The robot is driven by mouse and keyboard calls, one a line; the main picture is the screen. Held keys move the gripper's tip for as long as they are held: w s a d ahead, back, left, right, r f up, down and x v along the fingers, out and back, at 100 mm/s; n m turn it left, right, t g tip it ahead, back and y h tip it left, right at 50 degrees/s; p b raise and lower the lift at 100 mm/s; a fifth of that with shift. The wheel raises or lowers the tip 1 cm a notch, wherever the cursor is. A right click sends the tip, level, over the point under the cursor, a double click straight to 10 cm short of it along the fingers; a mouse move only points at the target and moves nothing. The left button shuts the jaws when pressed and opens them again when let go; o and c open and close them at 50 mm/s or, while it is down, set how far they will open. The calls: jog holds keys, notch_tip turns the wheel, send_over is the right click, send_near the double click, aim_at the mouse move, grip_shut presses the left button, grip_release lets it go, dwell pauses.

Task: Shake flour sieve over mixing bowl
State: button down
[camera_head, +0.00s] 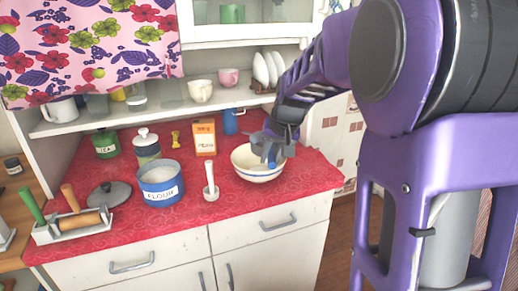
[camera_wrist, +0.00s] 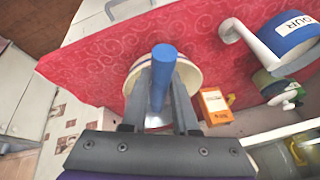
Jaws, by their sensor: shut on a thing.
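The mixing bowl (camera_head: 252,172), cream with a thin dark band, stands on the red oilcloth at the right part of the counter. My gripper (camera_head: 274,150) is above its right side, shut on a blue handle. In the wrist view the blue handle (camera_wrist: 161,75) is between my two fingers (camera_wrist: 162,98), with the bowl rim (camera_wrist: 192,75) behind. I take the handle to be the flour sieve's. A grey part (camera_wrist: 158,121) shows below it, and most of the sieve is hidden by my fingers. I cannot tell if it touches the bowl.
A blue-and-white flour canister (camera_head: 160,190), a white upright tool (camera_head: 211,183) and an orange box (camera_head: 204,137) stand left of the bowl. A blue cup (camera_head: 230,121) is behind it. A shelf (camera_head: 160,112) with cups runs along the back.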

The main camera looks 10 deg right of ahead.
jog(key=a, duration=0.3)
jog(key=w+a+p, duration=0.1)
jog(key=a, duration=0.1)
jog(key=shift+a+r, duration=0.1)
jog(key=shift+a, duration=0.25)
jog(key=shift+d, duration=0.15)
